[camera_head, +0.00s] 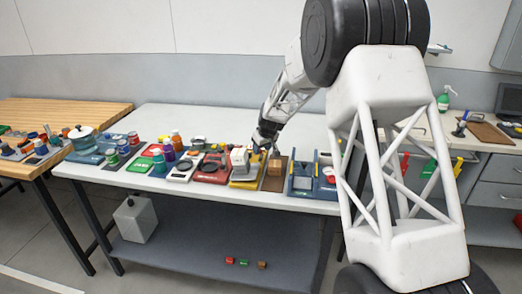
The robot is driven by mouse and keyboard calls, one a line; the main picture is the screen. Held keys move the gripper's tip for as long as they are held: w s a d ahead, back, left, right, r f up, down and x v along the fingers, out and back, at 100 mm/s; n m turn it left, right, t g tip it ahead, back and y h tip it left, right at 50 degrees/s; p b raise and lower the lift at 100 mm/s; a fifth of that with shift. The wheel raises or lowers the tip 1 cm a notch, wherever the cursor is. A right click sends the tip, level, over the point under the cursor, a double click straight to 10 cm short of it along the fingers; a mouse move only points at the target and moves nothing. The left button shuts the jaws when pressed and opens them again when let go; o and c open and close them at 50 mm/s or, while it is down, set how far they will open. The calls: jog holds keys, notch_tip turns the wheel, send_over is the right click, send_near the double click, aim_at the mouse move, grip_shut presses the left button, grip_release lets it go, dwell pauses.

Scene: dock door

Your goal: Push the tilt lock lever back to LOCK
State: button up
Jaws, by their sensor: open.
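My gripper (263,143) hangs low over the white table, just above and beside a yellow-based unit (246,183) with a pale grey block (239,160) on it. The fingers are small and dark here, and they look open. I cannot tell whether they touch anything. The tilt lock lever and its LOCK mark are too small to make out; the gripper or block may hide them.
A brown board (273,184) with a tan block (275,166) lies right of the yellow unit. A red unit (211,168) lies left and a blue tray (301,184) further right. The white table (190,117) is clear behind. My arm covers the right side.

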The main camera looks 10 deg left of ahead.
jog(key=shift+w+a+f, duration=0.15)
jog(key=shift+a+f, duration=0.05)
jog(key=shift+f, duration=0.35)
grip_shut()
jog(key=shift+w, duration=0.2)
jog(key=shift+w+r+g, duration=0.15)
jog(key=shift+w+g, duration=0.35)
jog(key=shift+g, duration=0.35)
jog(key=shift+w+r+g, duration=0.1)
jog(key=shift+w+g, duration=0.4)
jog(key=shift+g, duration=0.35)
jog(key=shift+w+f+m+g, duration=0.15)
jog(key=shift+w+m+g, duration=0.15)
jog(key=shift+w+g, duration=0.6)
jog(key=shift+w+f+m+g, duration=0.1)
jog(key=shift+w+m+g, duration=0.3)
jog(key=shift+g, duration=0.9)
jog(key=shift+w, duration=0.15)
